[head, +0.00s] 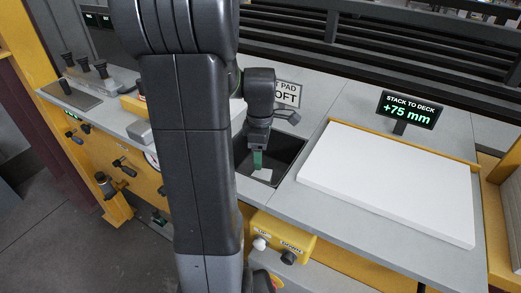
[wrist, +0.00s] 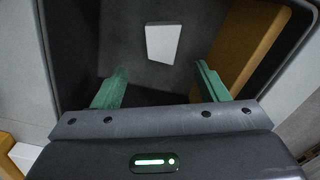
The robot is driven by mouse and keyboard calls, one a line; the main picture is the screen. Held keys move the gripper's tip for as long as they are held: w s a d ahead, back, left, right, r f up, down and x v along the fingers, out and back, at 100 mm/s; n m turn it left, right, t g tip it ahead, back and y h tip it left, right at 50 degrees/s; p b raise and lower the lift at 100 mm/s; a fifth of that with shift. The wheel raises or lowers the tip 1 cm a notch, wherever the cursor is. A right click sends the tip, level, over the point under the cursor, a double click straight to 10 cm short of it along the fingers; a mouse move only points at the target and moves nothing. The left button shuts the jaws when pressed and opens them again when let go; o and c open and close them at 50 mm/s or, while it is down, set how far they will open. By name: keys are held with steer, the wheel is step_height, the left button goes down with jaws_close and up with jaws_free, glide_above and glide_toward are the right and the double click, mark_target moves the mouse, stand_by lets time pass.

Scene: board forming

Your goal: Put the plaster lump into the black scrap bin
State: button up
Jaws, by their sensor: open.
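The black scrap bin (head: 290,158) is a dark recess sunk into the grey deck, and its dark floor also fills much of the wrist view (wrist: 110,40). A small white piece, which looks like the plaster lump (wrist: 163,42), lies on the bin floor; it also shows in the head view (head: 263,175). My gripper (head: 257,160) reaches down over the bin. In the wrist view its two green fingers (wrist: 161,82) are spread apart with nothing between them. The lump lies beyond the fingertips, apart from them. My arm hides part of the bin's left side in the head view.
A tan panel or block (wrist: 250,45) stands along the bin's right side in the wrist view. A thick white slab (head: 395,180) lies to the right, below a display reading +75 mm (head: 410,108). A partly hidden pad sign (head: 287,94) stands behind the bin.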

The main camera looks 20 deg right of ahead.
step_height(320, 180, up, 14)
stand_by(0.5)
steer(key=shift+f, duration=0.25)
step_height(320, 180, down, 13)
steer(key=shift+f, duration=0.1)
steer(key=shift+r+p, duration=0.75)
steer(key=shift+r, duration=0.15)
steer(key=shift+f, duration=0.1)
